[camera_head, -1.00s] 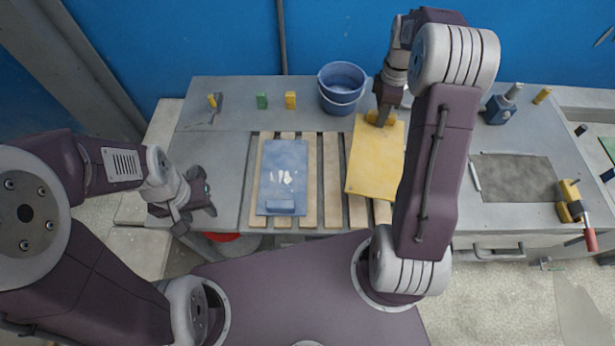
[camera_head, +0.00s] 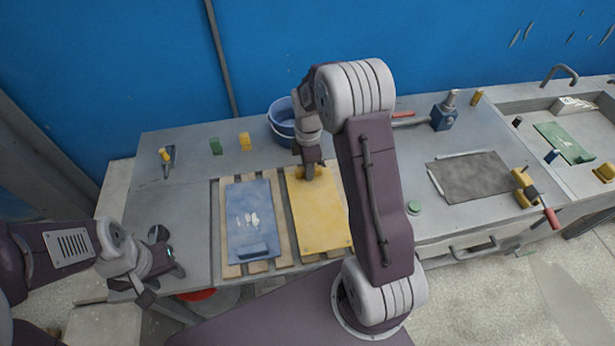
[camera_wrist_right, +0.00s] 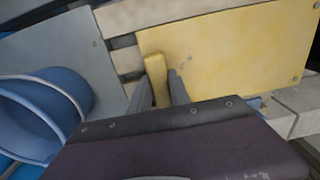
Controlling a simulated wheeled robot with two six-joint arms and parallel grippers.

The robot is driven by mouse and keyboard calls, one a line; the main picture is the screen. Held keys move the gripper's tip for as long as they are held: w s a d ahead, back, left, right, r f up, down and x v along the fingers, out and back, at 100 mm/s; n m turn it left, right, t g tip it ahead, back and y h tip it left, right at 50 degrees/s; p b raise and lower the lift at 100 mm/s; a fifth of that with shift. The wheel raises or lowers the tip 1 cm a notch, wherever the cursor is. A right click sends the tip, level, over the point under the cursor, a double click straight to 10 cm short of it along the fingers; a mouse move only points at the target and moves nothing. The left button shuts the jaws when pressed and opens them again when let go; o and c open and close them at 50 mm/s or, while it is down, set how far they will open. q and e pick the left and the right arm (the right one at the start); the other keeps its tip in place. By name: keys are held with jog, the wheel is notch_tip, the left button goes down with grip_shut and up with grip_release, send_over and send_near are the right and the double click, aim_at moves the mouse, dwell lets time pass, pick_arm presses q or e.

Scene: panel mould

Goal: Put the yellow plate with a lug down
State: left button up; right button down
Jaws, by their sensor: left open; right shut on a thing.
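The yellow plate (camera_head: 318,222) is over the right part of the slatted wooden pallet (camera_head: 284,247), beside the blue plate (camera_head: 250,215). It looks nearly flat and roughly in line with the blue plate; I cannot tell whether it touches the slats. Its lug (camera_wrist_right: 157,78) stands at the far edge. My right gripper (camera_head: 311,170) is shut on this lug from above; its two fingers (camera_wrist_right: 158,90) flank the lug in the right wrist view. My right arm hides the area right of the plate. My left gripper (camera_head: 160,272) is open and empty at the table's front left.
A blue bucket (camera_head: 281,121) stands close behind my right gripper. A dark mat (camera_head: 475,178) and a red-handled clamp (camera_head: 540,200) are at right.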

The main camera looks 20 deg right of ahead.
aim_at(312, 228)
jog(key=shift+f, duration=2)
jog(key=shift+f, duration=0.15)
jog(key=c, duration=1.2)
grip_release()
notch_tip(312, 228, up, 12)
jog(key=shift+r+p, duration=0.2)
jog(key=shift+p, duration=0.15)
jog(key=s+a+m, duration=0.1)
jog(key=s+m, duration=0.2)
jog(key=s+a+f+m, duration=0.1)
jog(key=s+a+m, duration=0.1)
jog(key=s+m, duration=0.1)
jog(key=s+a+f+m, duration=0.1)
jog(key=s+a+m, duration=0.1)
jog(key=s+m, duration=0.1)
jog(key=shift+s+t, duration=0.15)
jog(key=shift+t, duration=0.25)
jog(key=s+m, duration=0.2)
jog(key=s+a+f+m, duration=0.1)
jog(key=s+m, duration=0.3)
jog(key=s, duration=0.1)
jog(key=shift+a+f, duration=0.25)
jog(key=shift+a, duration=0.05)
jog(key=shift+s+f+m, duration=0.1)
jog(key=shift+s+m, duration=0.05)
jog(key=shift+m, duration=0.25)
